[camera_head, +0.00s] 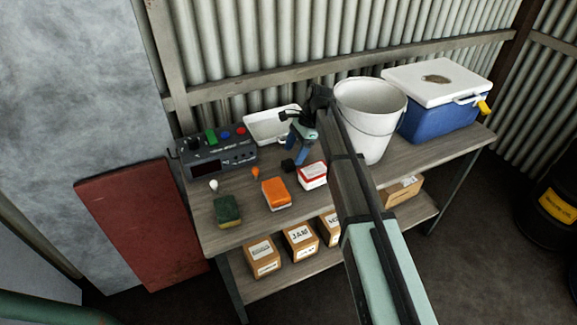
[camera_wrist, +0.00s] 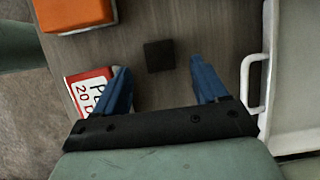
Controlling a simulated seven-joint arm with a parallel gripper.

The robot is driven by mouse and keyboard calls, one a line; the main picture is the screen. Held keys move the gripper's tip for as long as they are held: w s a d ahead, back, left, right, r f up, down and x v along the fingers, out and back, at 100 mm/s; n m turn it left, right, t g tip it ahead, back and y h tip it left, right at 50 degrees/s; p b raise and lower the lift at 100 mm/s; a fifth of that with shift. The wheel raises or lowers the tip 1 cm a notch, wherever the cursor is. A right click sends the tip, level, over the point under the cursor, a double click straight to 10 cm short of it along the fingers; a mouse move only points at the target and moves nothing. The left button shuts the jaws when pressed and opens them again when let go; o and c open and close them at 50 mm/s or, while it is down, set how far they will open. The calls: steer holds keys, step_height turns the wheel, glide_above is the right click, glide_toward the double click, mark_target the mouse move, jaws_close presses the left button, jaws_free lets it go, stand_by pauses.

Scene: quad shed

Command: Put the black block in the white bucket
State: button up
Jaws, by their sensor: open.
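The black block (camera_wrist: 159,56) lies on the wooden bench, in the wrist view just past my fingertips and between their lines. In the head view the black block (camera_head: 288,165) shows small, beside my blue fingers. My gripper (camera_head: 297,148) is open and empty above the bench; its two blue fingers also show in the wrist view (camera_wrist: 160,70), apart, with bare bench between them. The white bucket (camera_head: 366,122) stands upright on the bench, right of my gripper and partly behind my arm. Its inside looks empty from what shows.
A red-and-white box (camera_head: 312,176) and an orange-and-white block (camera_head: 276,194) lie close to the black block. A white tray with a handle (camera_wrist: 254,80) is near my right finger. A grey control box (camera_head: 218,158), a sponge (camera_head: 227,211) and a blue cooler (camera_head: 437,120) are also on the bench.

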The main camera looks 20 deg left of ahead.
mark_target(289, 162)
steer(key=shift+x, duration=2.25)
jaws_close()
steer(key=shift+r, duration=0.1)
step_height(289, 162, up, 18)
